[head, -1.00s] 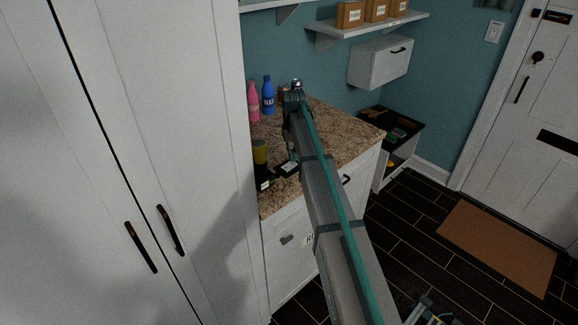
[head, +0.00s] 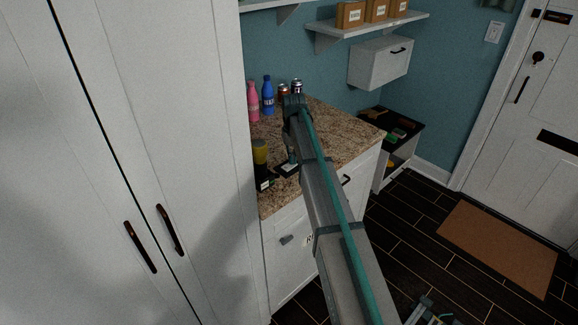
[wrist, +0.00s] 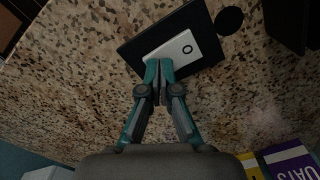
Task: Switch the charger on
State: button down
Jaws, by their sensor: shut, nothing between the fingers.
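In the wrist view a flat black pad (wrist: 138,50) lies on the speckled counter, with a pale grey plate (wrist: 178,46) bearing a small dark ring on it. This looks like the charger; no lit indicator is clear. In the head view a small dark item with a pale patch (head: 287,170) sits near the counter's front, partly hidden by my arm. My gripper (wrist: 158,64) is shut and empty, its tips overlapping the plate's near-left end in the wrist view. I cannot tell whether they touch it. In the head view my gripper (head: 291,158) points down at the dark item.
A yellow-and-black container (head: 260,153) stands left of my gripper. Pink (head: 253,101) and blue (head: 267,95) bottles and two cans (head: 283,94) stand at the back. A round black disc (wrist: 228,20) lies beside the pad. The counter (head: 335,133) right of my arm is clear.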

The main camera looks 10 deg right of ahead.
jog(key=shift+f, duration=0.2)
jog(key=shift+r+p, duration=1.9)
jog(key=shift+r, duration=1.6)
